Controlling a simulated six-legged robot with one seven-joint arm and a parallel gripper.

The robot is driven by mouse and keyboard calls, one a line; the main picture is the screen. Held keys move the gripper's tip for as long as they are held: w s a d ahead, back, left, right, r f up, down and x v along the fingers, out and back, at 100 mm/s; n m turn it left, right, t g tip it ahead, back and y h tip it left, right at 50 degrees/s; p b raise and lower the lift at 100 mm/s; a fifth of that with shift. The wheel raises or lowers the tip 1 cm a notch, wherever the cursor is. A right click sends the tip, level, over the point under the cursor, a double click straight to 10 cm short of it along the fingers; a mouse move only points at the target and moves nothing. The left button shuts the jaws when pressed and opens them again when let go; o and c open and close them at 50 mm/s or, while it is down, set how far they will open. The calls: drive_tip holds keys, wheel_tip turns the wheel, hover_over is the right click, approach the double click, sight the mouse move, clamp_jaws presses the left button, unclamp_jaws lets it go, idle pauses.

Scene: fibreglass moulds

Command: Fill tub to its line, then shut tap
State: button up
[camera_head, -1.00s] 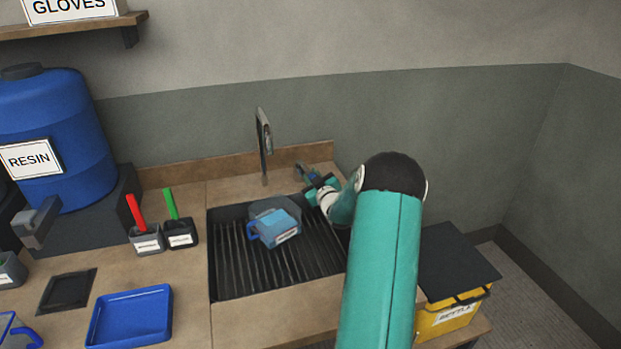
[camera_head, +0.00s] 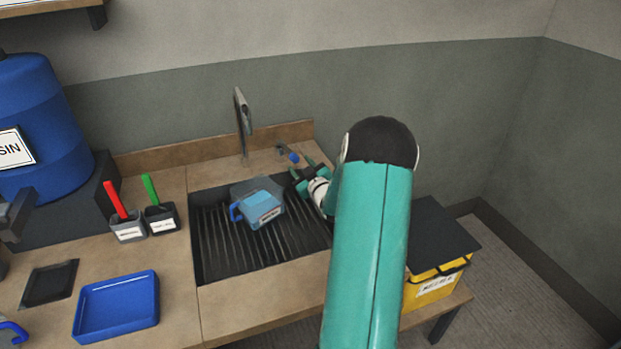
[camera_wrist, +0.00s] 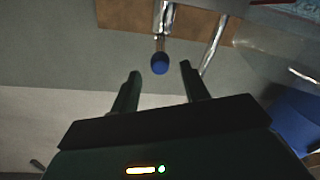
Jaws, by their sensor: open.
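The tub (camera_head: 264,208), a blue jug-like container with a darker blue handle and a white label, sits in the sink on its ribbed floor, beneath the tall metal tap (camera_head: 242,115). I cannot make out its line, its water level or a stream. The tap's lever with a blue knob (camera_head: 292,156) is at the sink's back right. My gripper (camera_head: 304,170) is open and empty, just in front of the knob and apart from it. In the wrist view, the blue knob (camera_wrist: 160,64) shows just beyond and between my open fingertips (camera_wrist: 161,71).
The sink (camera_head: 210,265) is set in a wooden counter. Left of it stand two dark holders with a red handle (camera_head: 115,200) and a green handle (camera_head: 150,189), a blue tray (camera_head: 117,305) and a blue resin drum (camera_head: 40,125). A yellow bin (camera_head: 435,290) stands at right.

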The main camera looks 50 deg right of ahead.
drive_tip(key=v, duration=0.7)
